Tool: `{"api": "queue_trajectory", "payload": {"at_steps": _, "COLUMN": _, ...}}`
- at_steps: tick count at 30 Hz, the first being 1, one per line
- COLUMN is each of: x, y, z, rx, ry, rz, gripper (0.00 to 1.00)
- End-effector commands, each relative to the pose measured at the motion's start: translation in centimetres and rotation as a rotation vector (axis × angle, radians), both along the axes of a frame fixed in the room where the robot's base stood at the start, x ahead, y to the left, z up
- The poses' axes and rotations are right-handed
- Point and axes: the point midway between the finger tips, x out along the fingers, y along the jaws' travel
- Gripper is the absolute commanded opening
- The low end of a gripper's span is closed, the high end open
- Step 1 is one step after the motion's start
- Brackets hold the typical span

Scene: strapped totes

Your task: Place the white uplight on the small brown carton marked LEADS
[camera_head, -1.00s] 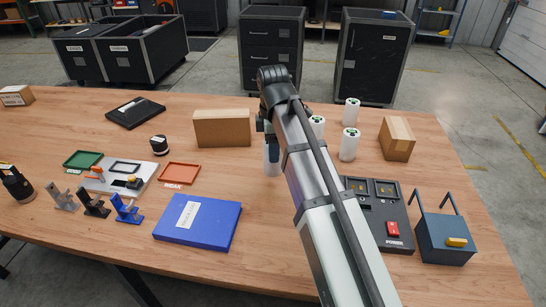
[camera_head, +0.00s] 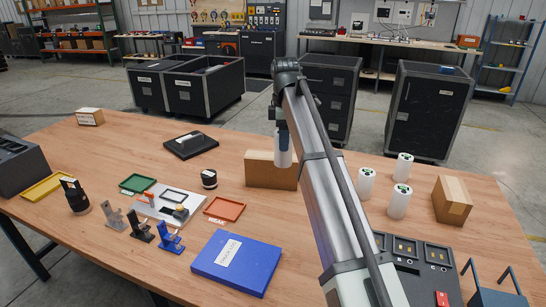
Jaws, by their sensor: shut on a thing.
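My gripper (camera_head: 282,128) is shut on a white uplight (camera_head: 284,158), a white cylinder held upright. It appears in front of a plain brown carton (camera_head: 262,171) near the middle of the table; my arm partly hides that carton. A small brown carton (camera_head: 90,117) with a white label on its side sits at the table's far left corner, well to the left of my gripper. Its label is too small to read. Three more white uplights with dark green tops (camera_head: 398,201) stand to the right of my arm.
Another brown carton (camera_head: 452,200) sits at the right. A flat black case (camera_head: 191,143) and a small black cylinder (camera_head: 209,179) lie between my gripper and the small carton. A blue box (camera_head: 237,262), coloured trays (camera_head: 225,208) and clamps are in front. Table around the small carton is clear.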

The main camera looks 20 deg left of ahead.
Motion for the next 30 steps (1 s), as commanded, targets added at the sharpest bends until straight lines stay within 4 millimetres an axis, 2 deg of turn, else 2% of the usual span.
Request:
{"api": "queue_trajectory", "payload": {"at_steps": 1, "x": 2.1, "y": 1.7, "z": 1.3, "rx": 0.000, "ry": -0.001, "rz": -0.001, "gripper": 0.06}}
{"api": "queue_trajectory", "payload": {"at_steps": 4, "x": 4.4, "y": 3.7, "z": 2.7, "rx": 0.000, "ry": -0.001, "rz": -0.010, "gripper": 0.06}}
{"api": "queue_trajectory", "payload": {"at_steps": 9, "x": 8.1, "y": 6.1, "z": 4.7, "rx": 0.000, "ry": 0.002, "rz": -0.039, "gripper": 0.06}}
{"api": "queue_trajectory", "payload": {"at_steps": 12, "x": 9.6, "y": 7.0, "z": 5.5, "rx": -0.002, "ry": 0.004, "rz": -0.058, "gripper": 0.06}}
{"api": "queue_trajectory", "payload": {"at_steps": 17, "x": 10.7, "y": 7.7, "z": 6.0, "rx": -0.004, "ry": 0.007, "rz": -0.099, "gripper": 0.06}}
{"api": "queue_trajectory", "payload": {"at_steps": 22, "x": 10.4, "y": 7.5, "z": 5.6, "rx": -0.005, "ry": 0.010, "rz": -0.149, "gripper": 0.06}}
{"api": "queue_trajectory", "payload": {"at_steps": 26, "x": 10.3, "y": 7.5, "z": 4.4, "rx": -0.006, "ry": 0.012, "rz": -0.158, "gripper": 0.06}}
{"api": "queue_trajectory", "payload": {"at_steps": 30, "x": 10.3, "y": 7.5, "z": 2.3, "rx": -0.005, "ry": 0.011, "rz": -0.157, "gripper": 0.06}}
